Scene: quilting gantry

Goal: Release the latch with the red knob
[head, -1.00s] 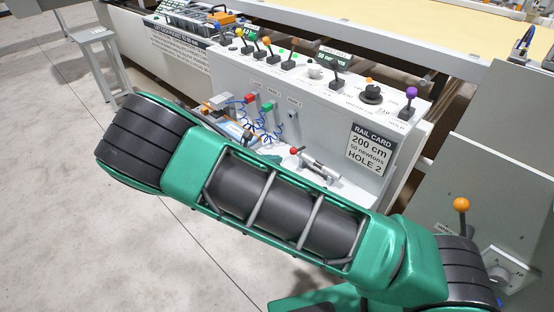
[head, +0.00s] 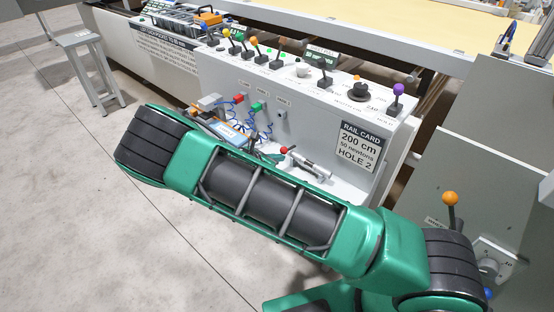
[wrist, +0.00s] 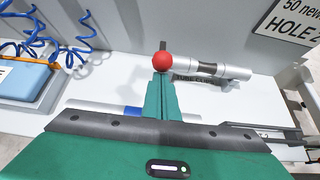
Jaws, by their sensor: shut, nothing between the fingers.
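The latch is a small silver cylinder (wrist: 225,71) lying along the white shelf, with a dark lever that carries a red knob (wrist: 161,60). In the head view the red knob (head: 284,150) shows just above my green arm, with the silver cylinder (head: 312,166) to its right. My gripper (wrist: 160,78) is shut and empty in the wrist view. Its green fingertips are right at the red knob and overlap its lower edge; I cannot tell whether they touch. In the head view my arm hides the gripper.
Blue coiled cords (wrist: 70,50) and a blue-topped case (wrist: 24,80) lie left of the latch. The panel with the rail card (head: 358,147) rises behind it. Several coloured levers, including a purple one (head: 398,90), stand on the console top. An orange-knobbed lever (head: 450,199) is at right.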

